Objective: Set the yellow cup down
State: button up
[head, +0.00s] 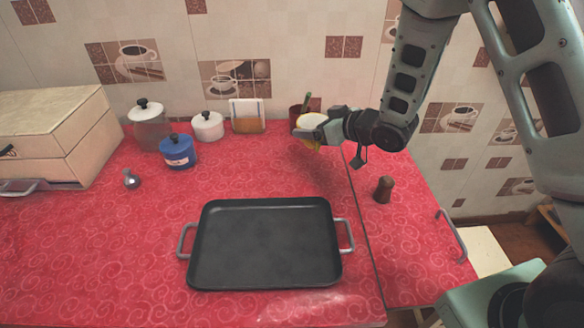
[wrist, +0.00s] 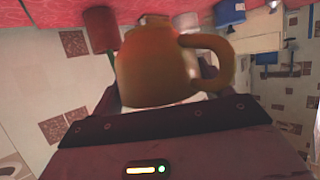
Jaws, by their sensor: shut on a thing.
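The yellow cup (head: 311,128) is between the fingers of my gripper (head: 312,133), which is shut on it. In the head view most of the cup is hidden behind the fingers. It appears to be above the back right part of the red counter (head: 100,235). In the wrist view the cup (wrist: 158,68) looks orange-brown and fills the upper middle, with its handle to the right. The gripper's fingertips are largely hidden behind the cup there.
A black tray (head: 265,245) with side handles lies on the counter front. A brown shaker (head: 383,190) stands right. The counter left of the tray is clear.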

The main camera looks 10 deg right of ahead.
aim_at(313, 143)
notch_tip(313, 143, down, 5)
jog(key=shift+a+f, duration=0.1)
jog(key=shift+f, duration=2.1)
